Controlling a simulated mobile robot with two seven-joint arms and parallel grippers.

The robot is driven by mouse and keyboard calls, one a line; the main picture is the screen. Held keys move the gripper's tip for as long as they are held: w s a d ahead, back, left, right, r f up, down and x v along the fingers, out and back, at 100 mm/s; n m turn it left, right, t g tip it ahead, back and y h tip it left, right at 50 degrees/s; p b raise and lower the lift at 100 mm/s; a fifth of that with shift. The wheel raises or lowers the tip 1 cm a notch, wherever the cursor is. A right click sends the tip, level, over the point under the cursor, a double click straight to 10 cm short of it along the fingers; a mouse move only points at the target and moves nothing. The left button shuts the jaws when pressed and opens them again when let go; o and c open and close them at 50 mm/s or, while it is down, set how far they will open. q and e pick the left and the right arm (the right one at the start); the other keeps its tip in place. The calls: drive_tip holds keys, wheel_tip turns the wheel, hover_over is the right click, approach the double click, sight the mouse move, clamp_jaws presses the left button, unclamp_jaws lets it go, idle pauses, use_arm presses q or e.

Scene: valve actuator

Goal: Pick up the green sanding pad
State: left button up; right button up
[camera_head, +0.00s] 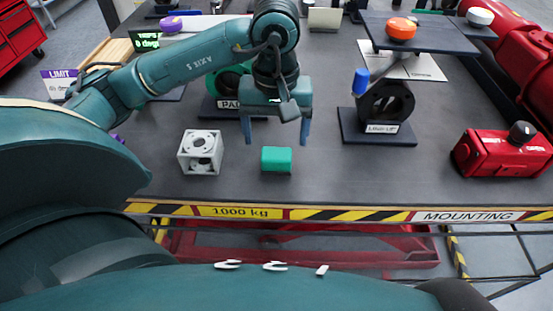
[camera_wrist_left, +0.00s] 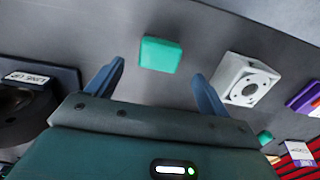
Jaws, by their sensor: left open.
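The green sanding pad (camera_head: 276,159) is a small green block lying flat on the dark table near its front edge. It also shows in the left wrist view (camera_wrist_left: 160,54), ahead of the fingertips and between their lines. My left gripper (camera_head: 276,143) points down above and just behind the pad, its two blue fingers spread apart with nothing between them. The left wrist view shows the same open fingers (camera_wrist_left: 160,72). They do not appear to touch the pad. My right gripper is in neither view.
A white cube-shaped bracket (camera_head: 200,152) stands left of the pad. A dark stand with a round valve body (camera_head: 385,103) is at the right, and a red actuator (camera_head: 502,153) is farther right. The striped table edge (camera_head: 330,213) is in front. Table between pad and actuator is clear.

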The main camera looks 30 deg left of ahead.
sight(276, 153)
use_arm(q)
drive_tip(key=shift+s+d+f+p, duration=0.1)
drive_tip(key=shift+f+p, duration=0.15)
drive_tip(key=shift+f, duration=1.25)
drive_tip(key=shift+s+d+f+p, duration=0.1)
drive_tip(key=shift+f+p, duration=0.15)
drive_tip(key=shift+f, duration=1.2)
drive_tip(key=shift+c, duration=0.4)
drive_tip(key=c, duration=1)
drive_tip(key=shift+r, duration=5.05)
drive_tip(key=shift+c, duration=0.2)
